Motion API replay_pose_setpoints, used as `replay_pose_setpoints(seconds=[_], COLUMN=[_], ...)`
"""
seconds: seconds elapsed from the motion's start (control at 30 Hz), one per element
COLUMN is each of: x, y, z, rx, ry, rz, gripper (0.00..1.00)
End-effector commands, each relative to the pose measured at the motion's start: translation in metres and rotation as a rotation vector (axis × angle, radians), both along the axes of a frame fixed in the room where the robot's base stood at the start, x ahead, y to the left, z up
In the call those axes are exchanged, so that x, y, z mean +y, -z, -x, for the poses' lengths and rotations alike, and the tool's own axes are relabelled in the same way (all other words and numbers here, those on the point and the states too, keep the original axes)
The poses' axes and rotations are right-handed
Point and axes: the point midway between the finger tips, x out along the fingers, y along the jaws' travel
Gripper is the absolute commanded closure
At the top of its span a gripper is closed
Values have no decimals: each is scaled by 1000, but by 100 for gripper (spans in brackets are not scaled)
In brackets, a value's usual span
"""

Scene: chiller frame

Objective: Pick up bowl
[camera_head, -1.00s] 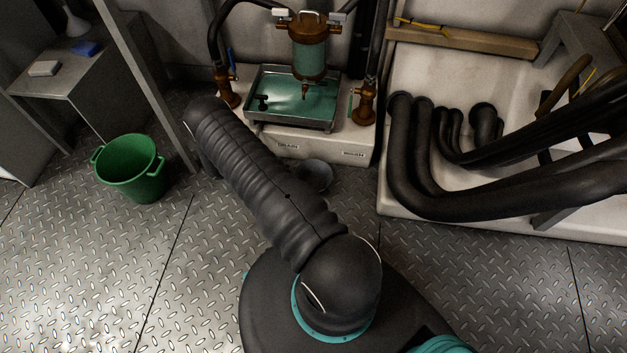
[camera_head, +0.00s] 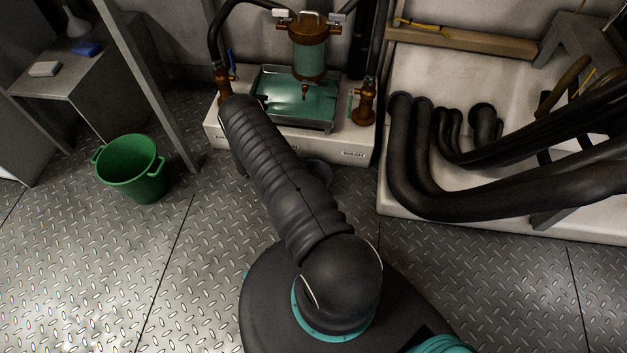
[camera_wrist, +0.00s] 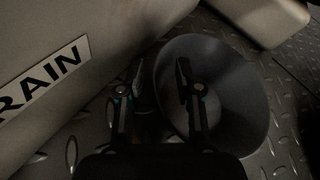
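A dark grey bowl (camera_wrist: 238,92) stands on the metal floor beside the pale plinth. In the head view the bowl (camera_head: 321,172) is partly hidden behind my arm. In the wrist view my gripper (camera_wrist: 160,66) is open, its two fingers apart. The right finger overlaps the inside of the bowl and the left finger appears outside its left edge, so the rim lies between them in the picture. I cannot tell whether either finger touches the bowl. The gripper is hidden behind my arm in the head view.
The plinth (camera_head: 354,146) with a DRAIN label (camera_wrist: 40,78) stands close by the bowl and carries a metal tray (camera_head: 333,124). A green bucket (camera_head: 132,168) stands at the left. Thick black pipes (camera_head: 430,190) are at the right. The front left floor is clear.

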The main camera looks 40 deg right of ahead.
Motion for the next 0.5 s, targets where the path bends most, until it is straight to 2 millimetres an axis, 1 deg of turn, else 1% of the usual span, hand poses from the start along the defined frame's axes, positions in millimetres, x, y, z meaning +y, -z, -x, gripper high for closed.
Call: replay_pose_setpoints(seconds=[0.13,0.17,0.2,0.27,0.3,0.5], x=[0,0,0,0,0,1], y=[0,0,0,0,0,0], z=[0,0,0,0,0,0], rx=[0,0,0,0,0,1], ry=[-1,-1,-1,0,0,-1], rz=[0,0,0,0,0,1], gripper=[65,70,80,95,100,100])
